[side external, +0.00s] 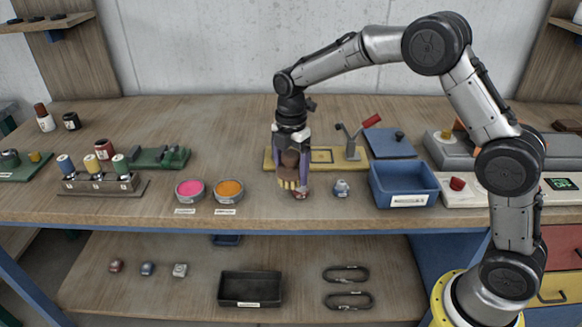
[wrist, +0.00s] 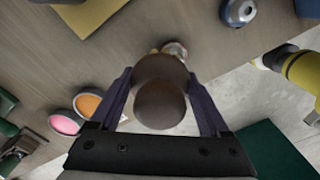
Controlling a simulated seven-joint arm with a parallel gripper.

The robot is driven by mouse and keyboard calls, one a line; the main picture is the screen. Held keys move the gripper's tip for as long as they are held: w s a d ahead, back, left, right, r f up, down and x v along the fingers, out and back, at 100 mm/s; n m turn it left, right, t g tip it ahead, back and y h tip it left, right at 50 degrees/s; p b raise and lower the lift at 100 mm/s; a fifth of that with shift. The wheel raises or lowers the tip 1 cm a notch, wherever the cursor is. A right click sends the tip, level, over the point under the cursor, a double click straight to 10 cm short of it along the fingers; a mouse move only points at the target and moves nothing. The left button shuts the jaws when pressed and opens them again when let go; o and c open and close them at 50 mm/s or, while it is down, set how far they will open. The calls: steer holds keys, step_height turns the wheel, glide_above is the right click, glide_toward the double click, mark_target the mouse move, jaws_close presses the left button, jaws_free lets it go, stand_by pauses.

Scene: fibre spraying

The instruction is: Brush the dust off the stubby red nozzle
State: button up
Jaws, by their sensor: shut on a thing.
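My gripper (side external: 291,172) is shut on a brush with a brown rounded handle (side external: 289,158) and pale yellow bristles (side external: 288,184). The brush points down, low over the front of the bench. The stubby red nozzle (side external: 301,193) stands on the bench right at the bristles, partly hidden by them; I cannot tell if they touch. In the wrist view the brush handle (wrist: 160,95) fills the space between the fingers (wrist: 160,82) and covers most of the nozzle (wrist: 176,48). Any dust on the nozzle is too small to make out.
A blue-grey nozzle (side external: 341,188) stands just right. Further right is a blue bin (side external: 404,187); behind is a yellow fixture (side external: 350,163) with a red-handled lever. Pink (side external: 189,189) and orange (side external: 229,189) pots sit left. The bench's front edge is close.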

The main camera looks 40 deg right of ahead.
steer(key=shift+f, duration=0.4)
steer(key=shift+s+d+r, duration=0.1)
steer(key=shift+s+d, duration=1.45)
steer(key=shift+d, duration=0.1)
steer(key=shift+s+d, duration=0.1)
steer(key=shift+s, duration=0.1)
steer(key=shift+w, duration=0.1)
